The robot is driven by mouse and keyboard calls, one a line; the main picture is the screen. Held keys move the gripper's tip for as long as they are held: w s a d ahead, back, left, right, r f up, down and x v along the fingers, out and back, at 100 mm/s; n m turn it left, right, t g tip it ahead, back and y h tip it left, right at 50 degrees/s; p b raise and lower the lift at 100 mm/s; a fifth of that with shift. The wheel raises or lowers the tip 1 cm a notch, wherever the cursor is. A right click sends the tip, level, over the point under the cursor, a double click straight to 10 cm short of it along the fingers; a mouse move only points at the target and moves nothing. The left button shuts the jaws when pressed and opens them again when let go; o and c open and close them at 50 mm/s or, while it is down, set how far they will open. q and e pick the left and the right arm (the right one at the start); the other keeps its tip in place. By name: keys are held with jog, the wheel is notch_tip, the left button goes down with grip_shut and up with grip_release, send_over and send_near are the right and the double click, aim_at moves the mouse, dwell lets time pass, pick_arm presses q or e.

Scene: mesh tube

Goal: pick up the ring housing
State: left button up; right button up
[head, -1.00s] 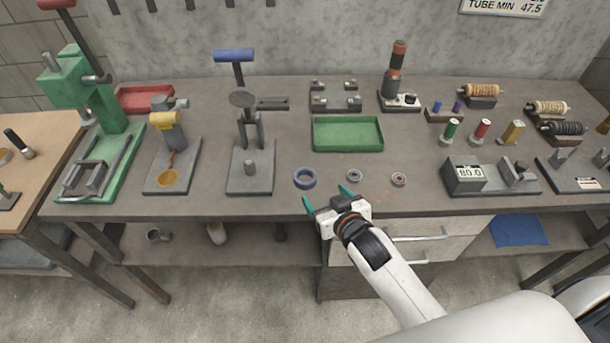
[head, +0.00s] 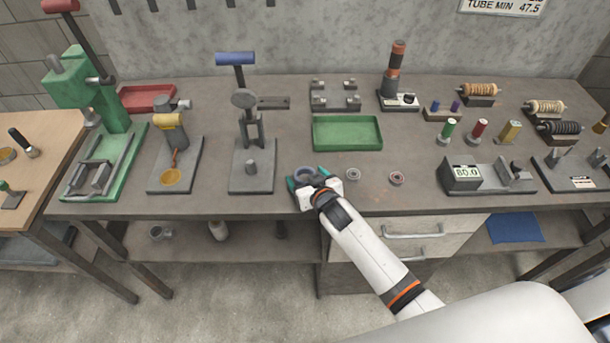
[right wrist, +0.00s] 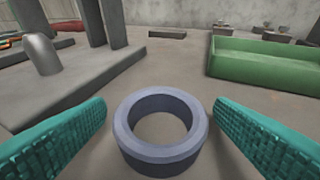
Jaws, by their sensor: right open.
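The ring housing is a blue-grey ring (right wrist: 160,158) lying flat on the bench, seen large in the right wrist view. In the head view it (head: 304,173) shows partly behind my right gripper (head: 309,180). In the right wrist view my right gripper (right wrist: 160,135) is open, with one teal finger on each side of the ring. A gap shows between each finger and the ring, so neither seems to touch it. My left gripper is not in view.
A green tray (head: 347,146) lies behind and right of the ring. A grey press (head: 251,180) stands to its left. Two small rings, one grey (head: 353,174) and one reddish (head: 396,178), lie to the right. The bench's front edge is close.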

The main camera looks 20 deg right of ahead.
jog(key=shift+s, duration=0.1)
jog(key=c, duration=1.2)
jog(key=shift+r, duration=0.1)
jog(key=shift+c, duration=0.3)
